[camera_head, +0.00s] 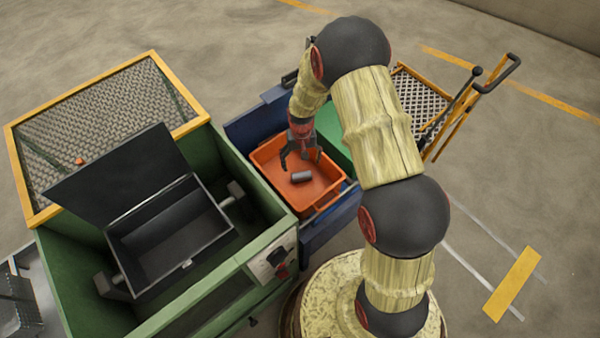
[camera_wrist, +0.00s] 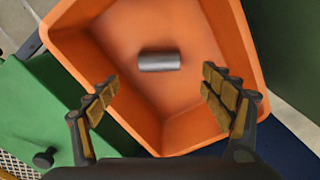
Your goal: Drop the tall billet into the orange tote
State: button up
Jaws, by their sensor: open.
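The orange tote (camera_head: 270,153) stands right of the green furnace, and it fills much of the wrist view (camera_wrist: 115,45). A grey metal billet (camera_head: 301,177) lies on its side on the floor of the tote, and it also shows in the wrist view (camera_wrist: 159,62). My gripper (camera_head: 300,162) is above the tote. Its fingers are spread wide in the wrist view (camera_wrist: 160,92), with nothing between them. The billet lies beyond the fingertips, apart from them.
The green furnace box (camera_head: 60,262) holds a dark open-lidded box (camera_head: 180,240) and has a yellow-framed mesh panel (camera_head: 110,110). A blue structure (camera_head: 325,232) surrounds the tote. A yellow-framed cart (camera_head: 440,100) stands at the right. The floor at far right is clear.

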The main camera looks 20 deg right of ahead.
notch_tip(320, 180, up, 11)
jog(key=shift+r, duration=0.2)
dwell(0.4)
jog(key=s+g, duration=0.1)
jog(key=s, duration=0.4)
jog(key=s+r+t, duration=0.2)
jog(key=s+r, duration=0.5)
jog(key=r, duration=0.3)
jog(key=s+r+n+t, duration=0.1)
jog(key=s+r+t, duration=0.1)
jog(key=s+r, duration=0.5)
jog(key=s+r+t, duration=0.2)
jog(key=s+r, duration=0.5)
jog(key=r, duration=0.6)
jog(key=shift+s+r+t, duration=0.25)
jog(key=shift+s+t, duration=0.05)
jog(key=shift+s, duration=0.1)
